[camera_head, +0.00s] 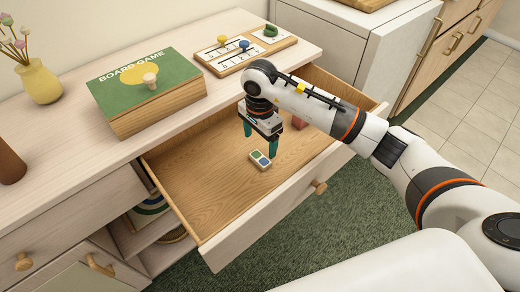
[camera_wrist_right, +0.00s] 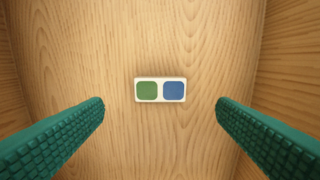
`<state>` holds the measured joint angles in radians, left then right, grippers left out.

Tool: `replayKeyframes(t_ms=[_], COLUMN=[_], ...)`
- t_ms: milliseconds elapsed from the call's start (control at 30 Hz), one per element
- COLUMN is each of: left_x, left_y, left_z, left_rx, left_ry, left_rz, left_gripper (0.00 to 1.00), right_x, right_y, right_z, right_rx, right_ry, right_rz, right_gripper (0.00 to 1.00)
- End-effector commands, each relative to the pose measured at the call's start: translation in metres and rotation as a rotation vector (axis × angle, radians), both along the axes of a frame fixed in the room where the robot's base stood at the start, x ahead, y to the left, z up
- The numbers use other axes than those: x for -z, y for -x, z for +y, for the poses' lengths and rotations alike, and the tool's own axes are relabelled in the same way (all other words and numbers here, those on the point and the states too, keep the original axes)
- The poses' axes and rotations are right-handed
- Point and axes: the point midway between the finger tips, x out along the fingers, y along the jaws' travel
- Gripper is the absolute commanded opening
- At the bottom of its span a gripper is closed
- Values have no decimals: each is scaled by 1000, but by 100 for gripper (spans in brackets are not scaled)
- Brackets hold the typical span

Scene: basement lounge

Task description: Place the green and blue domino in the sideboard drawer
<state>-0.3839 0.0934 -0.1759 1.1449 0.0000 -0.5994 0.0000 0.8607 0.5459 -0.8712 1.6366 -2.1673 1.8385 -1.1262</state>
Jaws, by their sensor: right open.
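The green and blue domino (camera_head: 260,160) is a small white block with one green and one blue square. It lies flat on the wooden floor of the open sideboard drawer (camera_head: 205,190). In the right wrist view the domino (camera_wrist_right: 160,90) lies centred between and ahead of the two teal fingers, apart from both. My right gripper (camera_head: 260,145) is open and empty, inside the drawer just above the domino, pointing down; it also frames the right wrist view (camera_wrist_right: 160,120). My left gripper is not in view.
A reddish block (camera_head: 299,122) is in the drawer behind my right gripper, partly hidden. On the sideboard top (camera_head: 60,135) stand a green board game box (camera_head: 150,95), a counting board (camera_head: 230,55) and a yellow vase (camera_head: 40,82). The drawer's front and side walls surround the gripper.

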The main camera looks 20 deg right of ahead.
Motion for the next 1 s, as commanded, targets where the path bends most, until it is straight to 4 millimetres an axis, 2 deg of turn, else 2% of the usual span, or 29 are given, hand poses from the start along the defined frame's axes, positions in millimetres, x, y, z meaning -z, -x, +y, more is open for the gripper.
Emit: replayKeyframes(t_ms=[33, 100, 300, 767, 900, 1000], left_x=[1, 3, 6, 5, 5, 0], left_y=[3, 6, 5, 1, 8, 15], left_z=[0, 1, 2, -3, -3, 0], left_rx=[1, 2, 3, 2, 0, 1], left_ry=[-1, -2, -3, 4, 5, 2], left_rz=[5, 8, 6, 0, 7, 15], left_gripper=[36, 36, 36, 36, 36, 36], right_x=[-13, -26, -49, -53, -54, -65], right_y=[-1, -1, 0, 0, 0, 0], right_z=[0, 0, 0, 0, 0, 0], right_rx=[-1, -1, 0, 0, 0, 0], right_ry=[1, 1, 1, 0, 0, 0], right_rz=[-4, -4, -1, 1, 1, 0], right_gripper=[81, 81, 81, 81, 81, 81])
